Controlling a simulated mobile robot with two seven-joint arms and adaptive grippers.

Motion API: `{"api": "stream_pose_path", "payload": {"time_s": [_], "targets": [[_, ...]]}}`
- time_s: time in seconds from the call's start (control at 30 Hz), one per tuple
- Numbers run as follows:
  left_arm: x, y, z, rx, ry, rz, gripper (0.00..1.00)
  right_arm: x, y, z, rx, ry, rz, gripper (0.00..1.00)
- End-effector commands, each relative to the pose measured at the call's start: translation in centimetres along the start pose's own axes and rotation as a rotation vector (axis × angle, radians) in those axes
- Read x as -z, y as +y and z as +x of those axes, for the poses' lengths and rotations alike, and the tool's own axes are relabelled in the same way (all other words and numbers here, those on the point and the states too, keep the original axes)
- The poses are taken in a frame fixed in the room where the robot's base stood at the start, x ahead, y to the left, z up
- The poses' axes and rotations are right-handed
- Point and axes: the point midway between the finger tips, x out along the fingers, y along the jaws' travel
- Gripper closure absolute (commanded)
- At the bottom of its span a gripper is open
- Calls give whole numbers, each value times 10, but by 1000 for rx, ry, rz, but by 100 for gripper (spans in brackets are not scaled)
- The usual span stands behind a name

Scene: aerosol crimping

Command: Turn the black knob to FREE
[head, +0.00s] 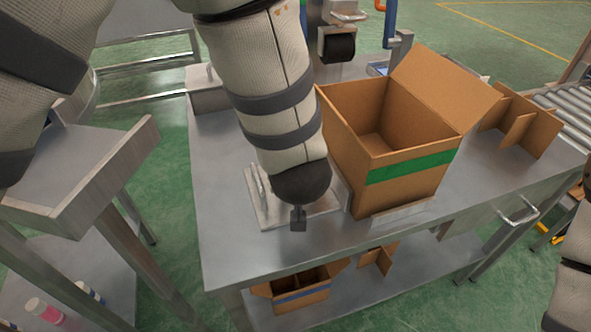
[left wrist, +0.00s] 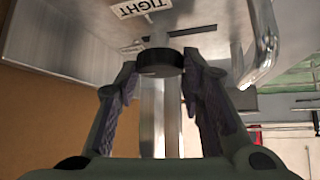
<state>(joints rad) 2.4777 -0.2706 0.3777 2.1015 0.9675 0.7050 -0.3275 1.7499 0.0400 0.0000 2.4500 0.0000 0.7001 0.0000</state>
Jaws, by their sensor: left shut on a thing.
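In the left wrist view, the black knob (left wrist: 160,62) sits on a metal fixture, with a white label reading TIGHT (left wrist: 140,7) just beyond it. My left gripper (left wrist: 160,70) is shut on the knob, one finger on each side. No FREE label shows in either view. In the head view my left arm reaches down over a metal base plate (head: 262,212) on the steel table, and its wrist hides the knob and the fingers. My right gripper is out of view.
An open cardboard box (head: 400,175) with a green stripe stands close to the right of my left wrist. Cardboard dividers (head: 520,120) lie farther right on the steel table (head: 225,235). A smaller box (head: 302,292) is on the lower shelf. The table's left front is clear.

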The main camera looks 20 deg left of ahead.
Motion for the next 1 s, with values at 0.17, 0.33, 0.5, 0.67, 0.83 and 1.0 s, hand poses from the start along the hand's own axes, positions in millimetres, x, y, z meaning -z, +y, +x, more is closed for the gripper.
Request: {"api": "stream_pose_path", "payload": {"time_s": [0.17, 0.33, 0.5, 0.67, 0.83, 1.0], "targets": [[0, 1, 0, 44, 0, -44, 92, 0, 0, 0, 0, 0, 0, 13], [1, 1, 0, 66, 0, -66, 92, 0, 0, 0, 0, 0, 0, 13], [0, 1, 0, 74, 0, -75, 92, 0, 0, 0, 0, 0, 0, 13], [0, 1, 0, 74, -1, -75, 92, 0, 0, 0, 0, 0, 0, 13], [0, 1, 0, 74, -1, -75, 58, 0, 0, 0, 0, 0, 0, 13], [0, 1, 0, 74, -1, -74, 44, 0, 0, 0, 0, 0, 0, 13]]}}
